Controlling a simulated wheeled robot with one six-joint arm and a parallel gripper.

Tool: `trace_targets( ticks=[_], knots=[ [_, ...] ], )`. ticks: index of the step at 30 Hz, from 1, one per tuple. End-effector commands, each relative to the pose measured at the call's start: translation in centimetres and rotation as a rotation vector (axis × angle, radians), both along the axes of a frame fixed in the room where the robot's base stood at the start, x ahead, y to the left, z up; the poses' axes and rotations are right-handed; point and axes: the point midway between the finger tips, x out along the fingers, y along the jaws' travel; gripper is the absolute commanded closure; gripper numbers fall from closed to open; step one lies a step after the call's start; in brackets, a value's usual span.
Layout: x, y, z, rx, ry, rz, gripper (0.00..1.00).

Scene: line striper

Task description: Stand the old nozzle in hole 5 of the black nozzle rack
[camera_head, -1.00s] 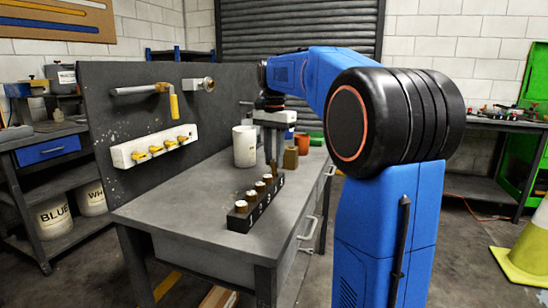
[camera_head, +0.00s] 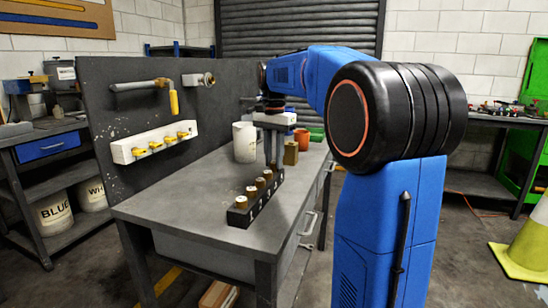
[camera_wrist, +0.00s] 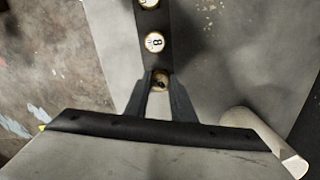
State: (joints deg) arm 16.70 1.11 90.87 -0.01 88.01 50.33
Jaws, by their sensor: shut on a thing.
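My gripper (camera_head: 272,164) points down at the far end of the rack. In the wrist view its fingers (camera_wrist: 161,86) are shut on the old nozzle (camera_wrist: 161,79), at the rack's near end there. Only the nozzle's top shows; its lower part is hidden, so I cannot tell how deep it sits.
A white container (camera_head: 244,143) stands behind the rack, near the dark back panel. A brown block (camera_head: 291,153) and an orange cup (camera_head: 302,139) stand right of my gripper. A white holder with yellow parts (camera_head: 154,143) hangs on the panel. The bench front is clear.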

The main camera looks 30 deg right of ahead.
Motion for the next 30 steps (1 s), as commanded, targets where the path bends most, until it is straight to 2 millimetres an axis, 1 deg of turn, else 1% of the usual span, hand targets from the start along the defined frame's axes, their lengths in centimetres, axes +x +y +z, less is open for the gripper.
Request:
trace_targets(
  ticks=[11,12,14,15,21,23,30],
  knots=[
    [-0.03,0.01,-0.74,0.000,0.000,0.000,1.00],
    [-0.03,0.01,-0.78,0.000,0.000,0.000,0.75],
    [-0.01,0.01,-0.76,0.000,0.000,0.000,0.61],
    [-0.01,0.01,-0.76,0.000,0.000,0.000,0.56],
    [-0.01,0.01,-0.77,0.000,0.000,0.000,0.56],
    [-0.01,0.01,-0.77,0.000,0.000,0.000,0.43],
    [-0.01,0.00,-0.77,0.000,0.000,0.000,0.43]
  ],
)
